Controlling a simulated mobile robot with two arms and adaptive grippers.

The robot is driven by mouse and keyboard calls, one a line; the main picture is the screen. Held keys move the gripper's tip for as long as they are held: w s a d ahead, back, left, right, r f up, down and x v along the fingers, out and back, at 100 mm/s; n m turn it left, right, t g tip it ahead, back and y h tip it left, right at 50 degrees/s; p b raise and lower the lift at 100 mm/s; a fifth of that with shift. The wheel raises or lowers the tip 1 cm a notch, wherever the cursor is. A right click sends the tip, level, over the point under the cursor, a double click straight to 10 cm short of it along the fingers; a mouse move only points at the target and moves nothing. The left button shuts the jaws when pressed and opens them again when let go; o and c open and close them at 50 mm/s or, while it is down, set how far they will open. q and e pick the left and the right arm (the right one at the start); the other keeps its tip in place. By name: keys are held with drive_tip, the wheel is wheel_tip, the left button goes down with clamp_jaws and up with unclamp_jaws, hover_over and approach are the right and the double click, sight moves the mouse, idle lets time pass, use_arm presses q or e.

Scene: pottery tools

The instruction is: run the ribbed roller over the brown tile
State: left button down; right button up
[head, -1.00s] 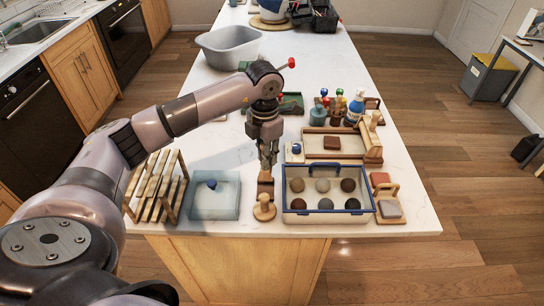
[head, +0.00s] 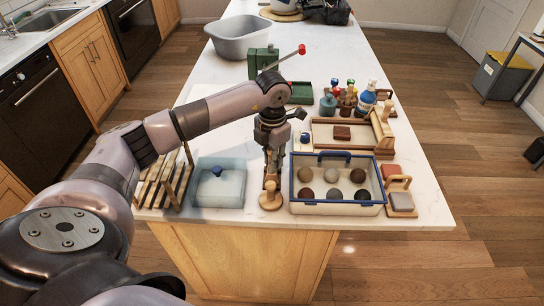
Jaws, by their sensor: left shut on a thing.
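My left gripper (head: 272,179) points down near the front edge of the island. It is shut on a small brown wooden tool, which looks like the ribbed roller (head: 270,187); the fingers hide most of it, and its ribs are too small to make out. A light wooden piece with a round base (head: 270,202) is just in front of the fingers. The brown tile (head: 342,132) lies flat in a shallow wooden-edged tray (head: 322,145), to the right of and beyond the gripper. My right gripper is out of view.
A lidded clear box (head: 218,188) and a wooden rack (head: 166,182) stand left. Bottles (head: 366,102) and a green press (head: 262,62) stand farther back.

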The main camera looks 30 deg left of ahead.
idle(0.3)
use_arm(q)
drive_tip(key=c, duration=1.4)
unclamp_jaws()
drive_tip(key=shift+c, duration=0.2)
drive_tip(key=shift+r, duration=0.1)
wheel_tip(320, 180, up, 12)
drive_tip(key=shift+f, duration=0.1)
